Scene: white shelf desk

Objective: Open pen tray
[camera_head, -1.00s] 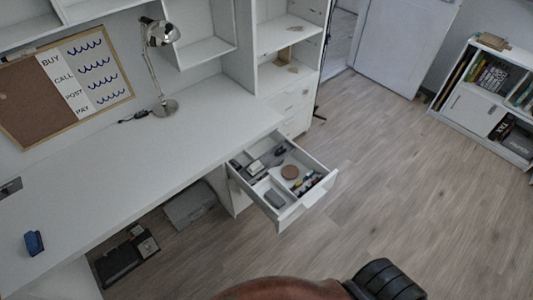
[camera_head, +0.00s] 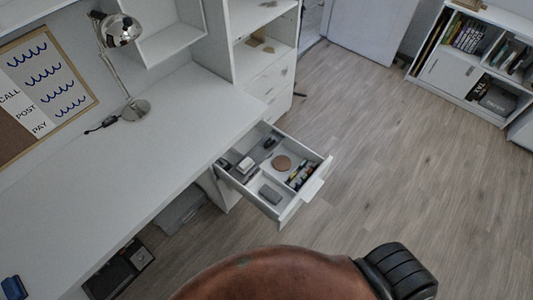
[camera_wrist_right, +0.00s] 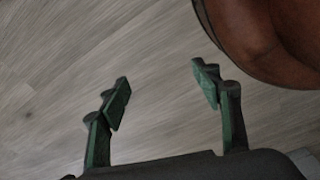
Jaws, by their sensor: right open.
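The pen tray is a white drawer (camera_head: 291,212) under the right end of the desk, and it stands pulled out in the head view. Inside it lie pens and markers (camera_head: 301,172), a round brown disc (camera_head: 281,162), a grey block (camera_head: 270,194) and other small items. My right gripper (camera_wrist_right: 160,92) shows in the right wrist view with its two green fingers apart and nothing between them. It is over wooden floor, and the drawer is not in that view. My left gripper is in neither view.
A white desk (camera_head: 130,175) fills the left, with a silver lamp (camera_head: 128,70) on it. A brown leather chair (camera_head: 270,275) with a black armrest (camera_head: 400,272) stands in front; its edge also shows in the wrist view (camera_wrist_right: 270,35). Floor (camera_head: 400,170) right of the drawer is clear.

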